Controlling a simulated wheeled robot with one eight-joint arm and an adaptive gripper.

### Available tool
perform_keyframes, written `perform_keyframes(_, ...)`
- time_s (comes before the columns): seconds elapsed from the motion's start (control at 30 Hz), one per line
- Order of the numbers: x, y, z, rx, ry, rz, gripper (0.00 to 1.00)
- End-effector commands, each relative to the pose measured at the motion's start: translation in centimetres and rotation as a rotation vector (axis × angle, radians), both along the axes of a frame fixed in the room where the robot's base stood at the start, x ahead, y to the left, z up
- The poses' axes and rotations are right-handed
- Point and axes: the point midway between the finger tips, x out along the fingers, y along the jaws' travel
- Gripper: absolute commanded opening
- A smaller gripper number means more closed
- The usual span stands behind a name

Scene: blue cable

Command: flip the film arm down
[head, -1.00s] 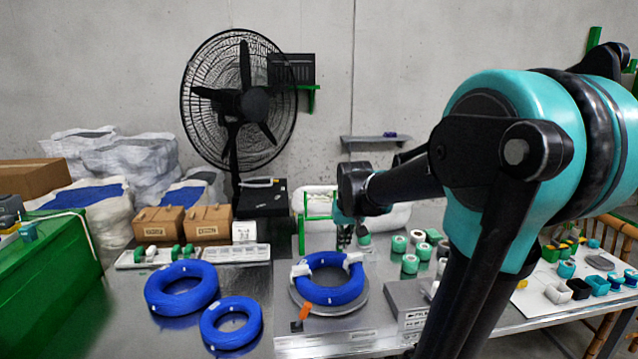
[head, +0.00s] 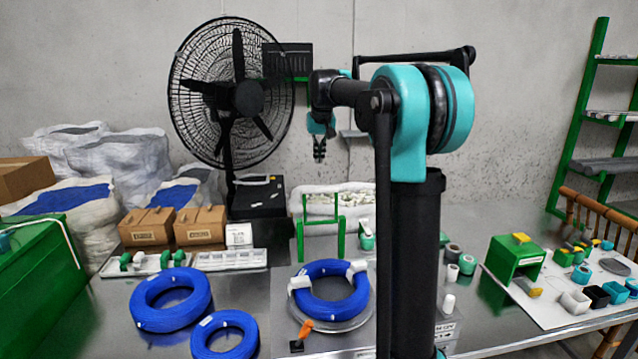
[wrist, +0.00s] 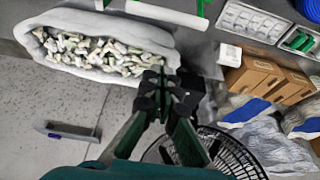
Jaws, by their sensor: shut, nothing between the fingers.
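A green frame (head: 341,238) with upright posts and a crossbar stands on the metal table behind a blue cable coil (head: 330,298). It seems to be the film arm's frame; its upper part is upright. The coil has white wraps and lies on a round turntable (head: 352,324). My gripper (head: 319,155) is shut and empty, pointing down in the air above and behind the green frame, apart from it. In the wrist view my gripper (wrist: 165,88) is in front of a white sack; a bit of the green frame (wrist: 200,8) and a white bar (wrist: 165,13) show at the top edge.
Two loose blue coils (head: 172,299) lie at the left. An orange lever (head: 305,326) is at the turntable's front. A white sack (head: 345,200) of pale pieces lies behind the frame, and a fan (head: 232,95) stands at the back left. My arm hides part of the table's right side.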

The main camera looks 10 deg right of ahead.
Motion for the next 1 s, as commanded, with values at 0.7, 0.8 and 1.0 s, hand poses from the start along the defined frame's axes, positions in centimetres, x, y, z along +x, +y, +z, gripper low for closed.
perform_keyframes(0.7, 3.2, 0.0, -8.6, 0.000, 0.000, -0.001, 0.00)
perform_keyframes(0.8, 3.0, 0.0, -9.5, 0.000, 0.000, 0.000, 0.00)
perform_keyframes(1.0, 0.6, 0.0, -9.5, 0.000, 0.000, 0.000, 0.00)
